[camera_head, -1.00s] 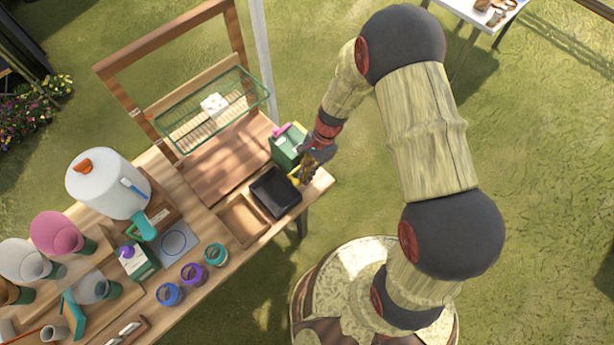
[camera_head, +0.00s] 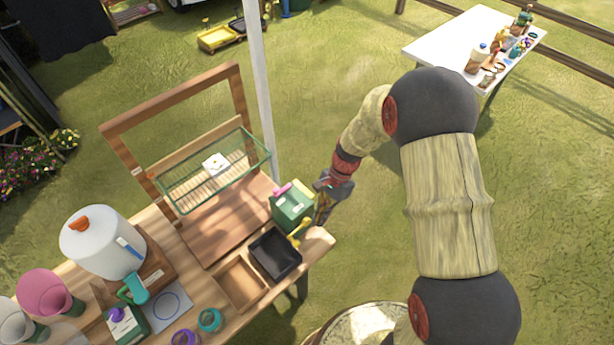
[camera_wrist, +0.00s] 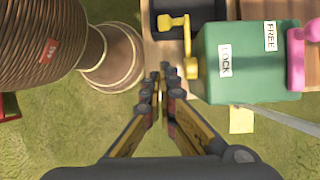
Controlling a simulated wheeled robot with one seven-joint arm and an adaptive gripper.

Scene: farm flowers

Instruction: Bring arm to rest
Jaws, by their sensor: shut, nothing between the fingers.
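My arm reaches from my base over the right end of the wooden bench (camera_head: 190,262). My gripper (camera_head: 323,203) hangs just off that end, beside a green box (camera_head: 292,208). In the wrist view my gripper (camera_wrist: 166,72) is shut with its fingers together and nothing between them. The green box (camera_wrist: 245,65) is right of the fingers, with a yellow crank (camera_wrist: 188,47), a pink knob (camera_wrist: 303,55) and labels reading LOCK and FREE. The fingers appear apart from the box.
A black tray (camera_head: 274,254) and a wooden tray (camera_head: 240,281) lie beside the box. A green wire rack (camera_head: 213,172) and a white pole (camera_head: 263,90) stand behind. A white table (camera_head: 460,42) stands far right; grass between is open.

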